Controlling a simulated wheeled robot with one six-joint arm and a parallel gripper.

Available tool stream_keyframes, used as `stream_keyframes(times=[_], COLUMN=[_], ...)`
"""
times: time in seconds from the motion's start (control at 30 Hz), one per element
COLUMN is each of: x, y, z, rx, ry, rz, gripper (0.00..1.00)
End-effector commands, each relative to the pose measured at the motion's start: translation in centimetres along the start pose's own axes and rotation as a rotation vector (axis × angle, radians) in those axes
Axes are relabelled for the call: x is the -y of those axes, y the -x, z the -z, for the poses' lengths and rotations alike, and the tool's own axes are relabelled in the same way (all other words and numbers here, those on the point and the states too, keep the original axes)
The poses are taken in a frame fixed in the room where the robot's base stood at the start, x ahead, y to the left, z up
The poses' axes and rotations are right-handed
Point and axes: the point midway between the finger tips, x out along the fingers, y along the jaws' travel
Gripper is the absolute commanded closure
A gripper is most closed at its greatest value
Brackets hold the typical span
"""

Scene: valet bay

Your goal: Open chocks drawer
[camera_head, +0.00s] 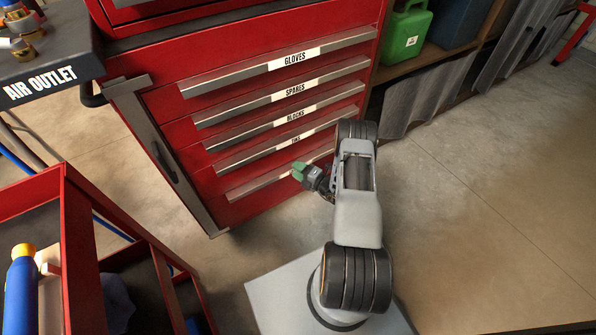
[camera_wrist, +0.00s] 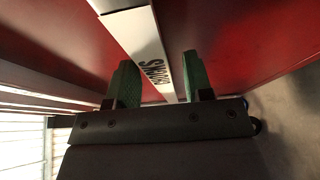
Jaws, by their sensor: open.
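A red cabinet (camera_head: 160,83) has a stack of drawers with long metal handles. In the wrist view my gripper (camera_wrist: 160,78) is open, one green finger on each side of a metal handle (camera_wrist: 128,28) with a white label (camera_wrist: 150,65). That label is turned and partly cut off, so I cannot read it surely. All drawers look closed.
A dark side door or panel (camera_head: 155,150) is at the cabinet's left. A red cart (camera_head: 75,230) holding a blue bottle (camera_head: 22,290) stands at lower left. An AIR OUTLET shelf (camera_head: 50,85) is at upper left. The floor at right (camera_head: 470,200) is clear.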

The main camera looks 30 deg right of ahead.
Motion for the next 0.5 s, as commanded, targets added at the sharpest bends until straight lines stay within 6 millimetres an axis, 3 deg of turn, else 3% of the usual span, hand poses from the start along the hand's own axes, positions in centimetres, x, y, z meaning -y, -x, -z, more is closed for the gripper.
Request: stream_keyframes(times=[0.3, 0.5], x=[-0.03, -0.02], y=[-0.20, -0.18], z=[0.00, 0.00], rx=[0.000, -0.001], ry=[0.001, 0.000], rz=[0.000, 0.000], gripper=[0.53, 0.71])
